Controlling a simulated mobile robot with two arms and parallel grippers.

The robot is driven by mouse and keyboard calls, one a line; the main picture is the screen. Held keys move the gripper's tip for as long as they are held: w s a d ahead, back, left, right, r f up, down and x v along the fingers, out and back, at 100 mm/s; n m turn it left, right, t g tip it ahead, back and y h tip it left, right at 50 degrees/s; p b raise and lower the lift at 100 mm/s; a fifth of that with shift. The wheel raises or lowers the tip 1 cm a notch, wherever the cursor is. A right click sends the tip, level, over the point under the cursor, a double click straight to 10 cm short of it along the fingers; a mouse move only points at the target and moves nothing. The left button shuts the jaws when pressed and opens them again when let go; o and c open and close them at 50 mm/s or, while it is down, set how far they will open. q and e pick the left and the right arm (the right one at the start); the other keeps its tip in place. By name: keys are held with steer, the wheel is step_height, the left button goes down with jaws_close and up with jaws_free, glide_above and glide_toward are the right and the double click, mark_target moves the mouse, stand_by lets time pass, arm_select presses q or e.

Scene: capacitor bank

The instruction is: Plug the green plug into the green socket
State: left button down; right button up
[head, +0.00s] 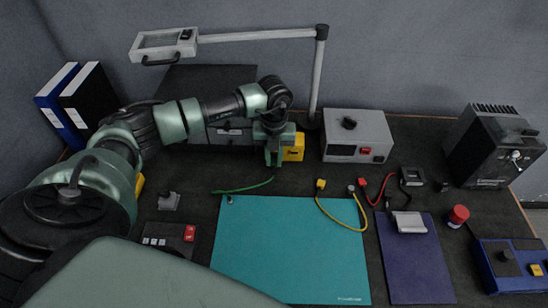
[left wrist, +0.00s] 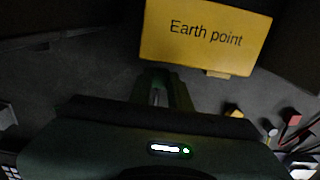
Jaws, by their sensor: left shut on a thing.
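My left gripper (head: 274,159) is shut in front of the yellow earth point box (head: 294,150), near the back of the bench. Its fingers (left wrist: 160,88) point at the lower edge of that box (left wrist: 205,35) in the left wrist view. The green cable (head: 243,188) runs from the mat's top left corner to just below my left fingertips, so the thing held there appears to be the green plug, itself hidden by the fingers. I cannot make out the green socket or whether the plug touches the box. My right gripper is not in view.
A grey instrument box (head: 357,137) stands right of the earth point. Yellow (head: 343,220) and red (head: 376,191) leads lie in front of it. A teal mat (head: 290,250) covers the bench's front middle. A lamp arm (head: 315,80) rises behind my gripper.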

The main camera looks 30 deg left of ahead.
mark_target(274, 159)
arm_select(q)
steer(key=shift+w+a+b, duration=0.3)
steer(key=shift+w+b, duration=0.1)
steer(key=shift+w, duration=0.1)
stand_by(0.8)
steer(key=c, duration=1.2)
jaws_free()
steer(key=shift+c, duration=0.2)
step_height(274, 159, up, 8)
steer(key=shift+f, duration=0.1)
